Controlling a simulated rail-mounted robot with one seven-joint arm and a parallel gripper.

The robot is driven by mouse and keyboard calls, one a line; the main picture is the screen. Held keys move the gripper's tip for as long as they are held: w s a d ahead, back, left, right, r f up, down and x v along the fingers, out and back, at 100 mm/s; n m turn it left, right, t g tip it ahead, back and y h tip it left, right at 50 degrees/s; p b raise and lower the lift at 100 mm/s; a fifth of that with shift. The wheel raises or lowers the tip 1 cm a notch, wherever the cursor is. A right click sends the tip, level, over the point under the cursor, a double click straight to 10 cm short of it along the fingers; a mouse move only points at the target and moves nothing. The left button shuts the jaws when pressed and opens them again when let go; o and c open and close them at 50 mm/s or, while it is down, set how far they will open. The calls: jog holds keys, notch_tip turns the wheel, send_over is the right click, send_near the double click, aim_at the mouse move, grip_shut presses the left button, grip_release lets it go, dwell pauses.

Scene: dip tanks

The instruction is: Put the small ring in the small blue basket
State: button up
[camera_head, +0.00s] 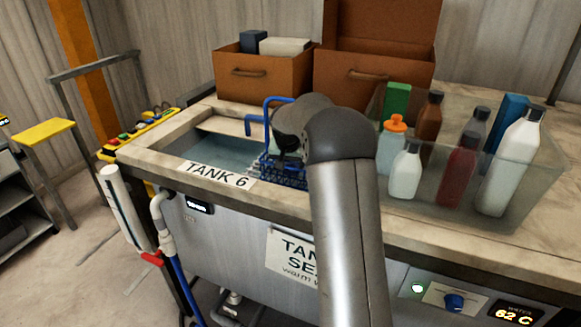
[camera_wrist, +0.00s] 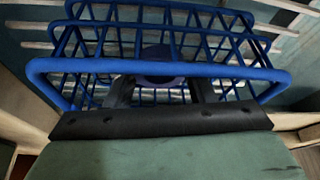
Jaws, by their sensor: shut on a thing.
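The small blue basket (camera_head: 284,180) is a wire basket in the water-filled tank marked TANK 6, partly hidden by my arm. In the wrist view its thick blue rim (camera_wrist: 155,68) crosses the picture, with the wire grid beyond. My gripper (camera_wrist: 163,92) reaches down into the basket, its two dark fingers apart with a thing between them. That thing is a dark purple-blue rounded piece, which looks like the small ring (camera_wrist: 160,79); its full outline is hidden. In the head view the arm's end is over the basket, and the fingers are hard to see.
A clear bin (camera_head: 425,200) with several bottles stands right of the arm. Two brown boxes (camera_head: 250,90) (camera_head: 365,94) stand behind the tank. A button panel (camera_head: 140,128) is at the left edge. Tank walls surround the basket.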

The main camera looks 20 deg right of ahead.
jog(key=shift+f, duration=0.2)
jog(key=o, duration=1)
jog(key=shift+r, duration=0.45)
jog(key=b+v, duration=0.2)
jog(key=v, duration=1)
jog(key=s+a+f+n+g+y, duration=0.1)
jog(key=s+a+n, duration=0.1)
jog(key=s+a, duration=0.4)
jog(key=s+a+f+n, duration=0.1)
jog(key=s+a, duration=0.3)
jog(key=s, duration=0.5)
jog(key=s+a+f+n, duration=0.1)
jog(key=s+a+f, duration=0.1)
jog(key=s, duration=0.5)
jog(key=s+a+f+n+g+y, duration=0.1)
jog(key=s+a+f, duration=0.2)
jog(key=s, duration=0.5)
jog(key=s+a+f+n+g, duration=0.1)
jog(key=s+f, duration=0.3)
jog(key=s, duration=0.4)
jog(key=shift+a+f+n+y, duration=0.3)
jog(key=shift+a+n, duration=0.3)
jog(key=shift+a, duration=0.05)
